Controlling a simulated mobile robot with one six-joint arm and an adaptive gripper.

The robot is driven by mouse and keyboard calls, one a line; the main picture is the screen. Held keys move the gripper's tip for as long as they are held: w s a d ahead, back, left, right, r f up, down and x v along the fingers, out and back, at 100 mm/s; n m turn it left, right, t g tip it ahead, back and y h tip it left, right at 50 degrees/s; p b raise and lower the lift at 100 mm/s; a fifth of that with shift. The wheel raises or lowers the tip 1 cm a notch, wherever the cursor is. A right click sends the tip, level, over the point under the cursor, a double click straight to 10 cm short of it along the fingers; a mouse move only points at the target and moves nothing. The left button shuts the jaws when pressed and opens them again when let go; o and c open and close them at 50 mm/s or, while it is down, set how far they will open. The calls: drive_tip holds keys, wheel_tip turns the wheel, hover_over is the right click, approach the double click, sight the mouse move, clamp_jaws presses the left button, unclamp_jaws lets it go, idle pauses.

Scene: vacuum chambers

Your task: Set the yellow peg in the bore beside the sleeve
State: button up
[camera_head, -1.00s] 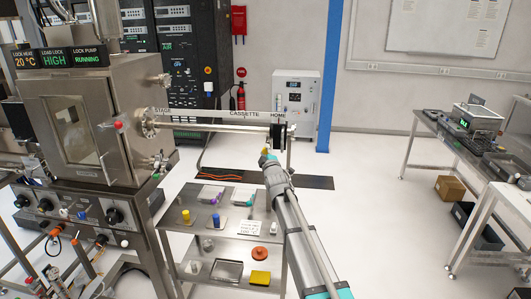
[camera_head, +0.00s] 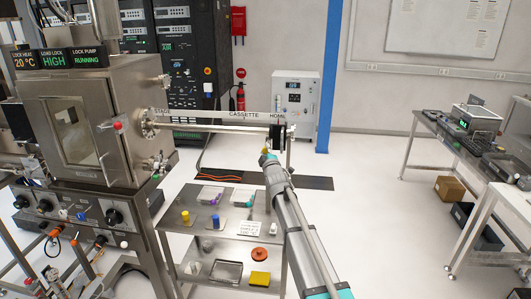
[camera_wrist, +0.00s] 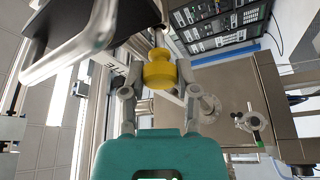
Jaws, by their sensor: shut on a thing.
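My gripper (camera_head: 267,156) is shut on a yellow peg (camera_wrist: 160,73), which has a wide round collar and sits between the two grey fingers. I cannot make out the bore, or whether the peg touches anything. In the wrist view a dark part with a bright metal edge is close at upper left.
The steel load-lock chamber (camera_head: 75,125) stands at left, joined to the rod (camera_head: 215,127). A cart (camera_head: 240,243) below holds a yellow cylinder (camera_head: 186,217), a blue cylinder (camera_head: 216,222) and trays. A bench (camera_head: 450,135) stands at right, with clear floor between.

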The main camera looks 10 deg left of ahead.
drive_tip(key=shift+w, duration=1.35)
drive_tip(key=o, duration=1.1)
drive_tip(key=shift+s, duration=0.15)
drive_tip(key=shift+s+a, duration=0.15)
drive_tip(key=shift+s, duration=4.5)
